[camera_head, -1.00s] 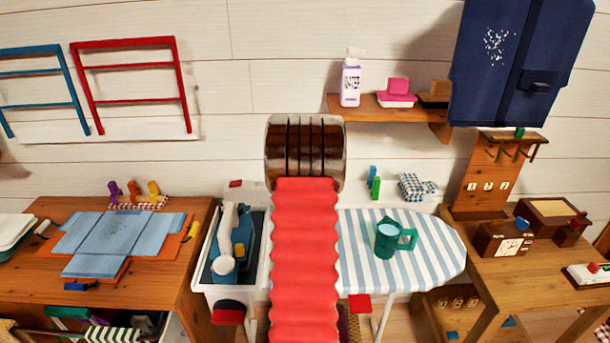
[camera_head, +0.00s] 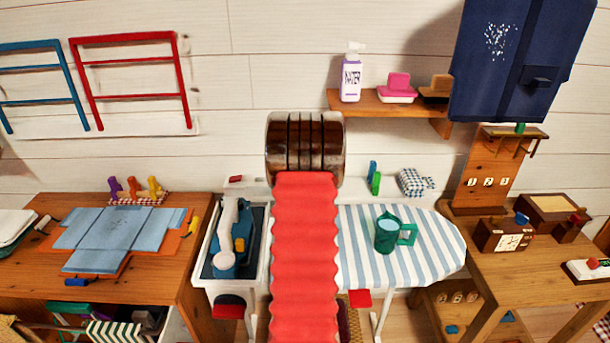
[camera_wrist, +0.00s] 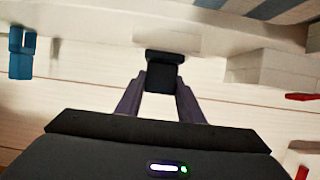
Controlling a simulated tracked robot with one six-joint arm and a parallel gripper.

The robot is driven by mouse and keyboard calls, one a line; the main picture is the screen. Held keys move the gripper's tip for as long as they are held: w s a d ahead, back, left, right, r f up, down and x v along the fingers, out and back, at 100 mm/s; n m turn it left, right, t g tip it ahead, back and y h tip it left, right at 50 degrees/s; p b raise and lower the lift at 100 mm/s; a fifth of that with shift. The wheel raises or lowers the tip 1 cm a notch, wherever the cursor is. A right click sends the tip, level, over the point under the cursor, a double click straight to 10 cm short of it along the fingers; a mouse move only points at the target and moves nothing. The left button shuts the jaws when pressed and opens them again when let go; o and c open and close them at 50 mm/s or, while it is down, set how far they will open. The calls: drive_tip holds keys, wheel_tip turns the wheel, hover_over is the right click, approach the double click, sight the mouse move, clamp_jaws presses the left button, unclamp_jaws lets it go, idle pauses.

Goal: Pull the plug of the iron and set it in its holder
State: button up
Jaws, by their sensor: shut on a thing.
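In the wrist view the two purple fingers of my gripper (camera_wrist: 162,90) are closed on a small black block, the plug (camera_wrist: 165,74). Its far end is close to a pale surface, and I cannot tell whether it touches. In the head view my arm hides the gripper and the plug. The blue iron (camera_head: 231,240), with a cream handle, lies in a dark-lined white tray (camera_head: 264,265) left of my arm. I cannot make out the plug's holder or the cord.
A white block with a red top (camera_head: 236,181) is left of my arm. Wooden tables flank both sides; a shelf (camera_head: 385,103) is above right.

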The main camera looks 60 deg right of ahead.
drive_tip(key=o, duration=1.2)
drive_tip(key=shift+c, duration=0.2)
drive_tip(key=shift+f, duration=0.1)
drive_tip(key=shift+a, duration=0.15)
drive_tip(key=v, duration=1.3)
drive_tip(key=shift+a+r, duration=0.15)
drive_tip(key=shift+r, duration=0.05)
drive_tip(key=shift+s, duration=0.2)
